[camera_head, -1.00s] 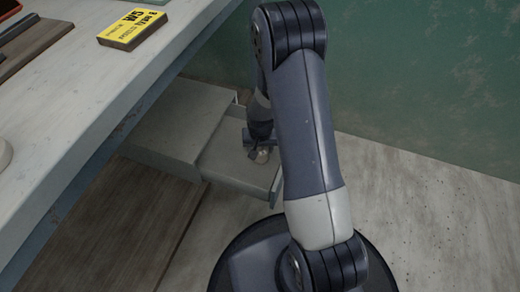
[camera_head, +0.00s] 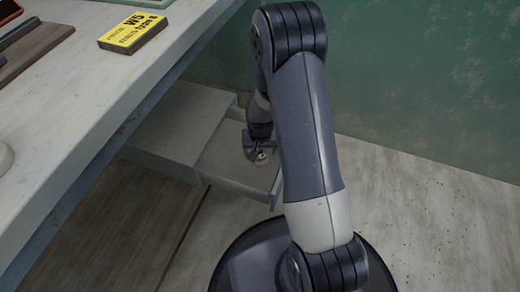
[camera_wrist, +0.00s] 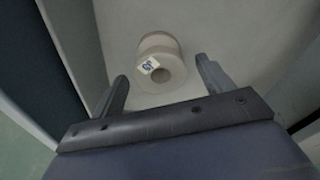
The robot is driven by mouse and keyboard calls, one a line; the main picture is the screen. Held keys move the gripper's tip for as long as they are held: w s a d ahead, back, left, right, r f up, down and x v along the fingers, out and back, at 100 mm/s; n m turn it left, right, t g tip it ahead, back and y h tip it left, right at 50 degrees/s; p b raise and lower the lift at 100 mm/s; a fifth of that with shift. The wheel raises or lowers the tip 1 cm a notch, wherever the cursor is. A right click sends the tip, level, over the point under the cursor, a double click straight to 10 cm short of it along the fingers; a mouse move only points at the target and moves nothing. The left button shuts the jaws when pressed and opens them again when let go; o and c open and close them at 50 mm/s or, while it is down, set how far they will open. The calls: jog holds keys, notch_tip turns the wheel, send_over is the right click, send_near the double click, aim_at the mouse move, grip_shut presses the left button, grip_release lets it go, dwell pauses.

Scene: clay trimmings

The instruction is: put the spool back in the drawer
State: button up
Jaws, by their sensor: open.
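The spool (camera_wrist: 158,48) is a pale beige ring-shaped reel with a dark centre hole and a small white and blue label. It lies inside the open drawer (camera_head: 232,168), on its floor, and shows small in the head view (camera_head: 262,158). My gripper (camera_wrist: 160,80) is open, its two fingers apart on either side of the spool's near end in the wrist view, and nothing is clamped. I cannot tell whether the fingers touch it. In the head view my gripper (camera_head: 258,148) is low in the drawer, partly hidden by my arm.
The drawer belongs to a grey cabinet (camera_head: 175,130) under the workbench (camera_head: 75,110). A yellow-labelled box (camera_head: 132,34) lies on the bench. A green wall (camera_head: 430,80) stands behind. The floor (camera_head: 430,210) at right is clear.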

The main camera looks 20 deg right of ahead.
aim_at(260, 157)
notch_tip(260, 157, up, 12)
jog(key=s+p, duration=0.1)
jog(key=p, duration=0.3)
jog(key=shift+s+a+f, duration=0.2)
jog(key=shift+s+f, duration=0.05)
jog(key=shift+s, duration=0.1)
dwell(0.8)
